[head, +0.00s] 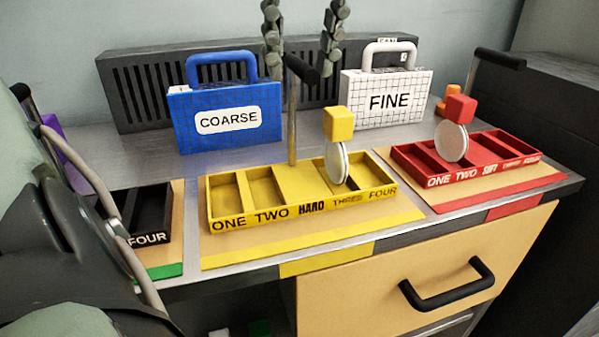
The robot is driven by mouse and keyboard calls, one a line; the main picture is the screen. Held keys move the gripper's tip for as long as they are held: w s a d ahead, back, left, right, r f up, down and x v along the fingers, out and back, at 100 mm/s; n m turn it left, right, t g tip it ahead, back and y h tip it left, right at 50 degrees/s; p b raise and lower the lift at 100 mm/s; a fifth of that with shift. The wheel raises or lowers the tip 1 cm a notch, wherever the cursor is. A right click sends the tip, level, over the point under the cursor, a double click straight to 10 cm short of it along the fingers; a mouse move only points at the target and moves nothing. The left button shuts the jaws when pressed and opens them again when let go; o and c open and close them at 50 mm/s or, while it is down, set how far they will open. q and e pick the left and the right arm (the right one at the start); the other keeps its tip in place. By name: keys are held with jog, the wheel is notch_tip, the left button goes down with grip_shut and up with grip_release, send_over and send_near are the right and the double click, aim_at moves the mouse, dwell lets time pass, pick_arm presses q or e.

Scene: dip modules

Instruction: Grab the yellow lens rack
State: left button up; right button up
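The yellow lens rack (300,205) sits on a tan board with a yellow front strip, in the middle of the bench. Its front reads ONE, TWO, HARD, THREE, FOUR. A grey post with a black grip (302,69) rises at its back middle. A round lens (338,164) with a yellow cube on top stands upright in its right part. The two left compartments look empty. My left gripper (75,265) is at the left edge, left of the yellow rack and clear of it; its fingertips cannot be made out. My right gripper is not in view.
A black rack (150,213) stands at left, partly behind my arm. A red rack (470,172) with a red-topped lens (451,144) stands at right. Blue COARSE (225,105) and white FINE (385,97) cases stand behind. Two dark segmented hoses (272,38) hang above. A drawer handle (447,284) juts out in front.

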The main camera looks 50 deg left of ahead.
pick_arm(q)
jog(key=shift+x, duration=1)
grip_shut()
jog(key=shift+r, duration=0.1)
